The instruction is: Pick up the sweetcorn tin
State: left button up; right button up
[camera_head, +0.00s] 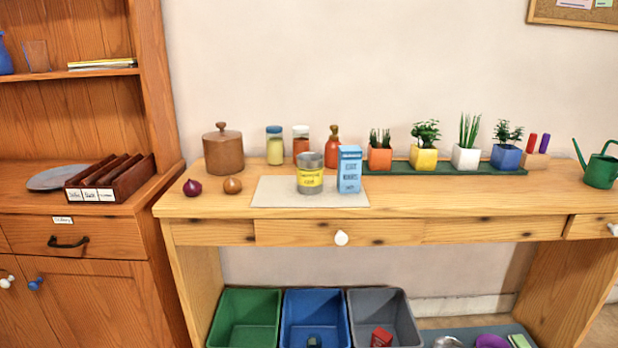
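The sweetcorn tin (310,174) is a short grey metal can with a yellow label; the small print is hard to read. It stands upright on a pale mat (275,193) on the wooden table. A blue carton (349,170) stands close to its right on the same mat. Neither of my grippers shows in the head view.
Behind the tin are a jar with yellow contents (275,147), a red-brown jar (301,142) and a red bottle (332,148). A wooden canister (223,151) and two onions stand left. Potted plants line a green tray (400,167) at right. The table's front strip is clear.

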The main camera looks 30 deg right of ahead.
aim_at(310, 165)
jog(key=i+j, duration=0.1)
jog(key=i, duration=0.65)
jog(key=i+z, duration=0.2)
jog(key=z, duration=0.25)
jog(key=i+j+z, duration=0.2)
jog(key=z, duration=0.25)
jog(key=i+j+z, duration=0.15)
jog(key=z, duration=0.3)
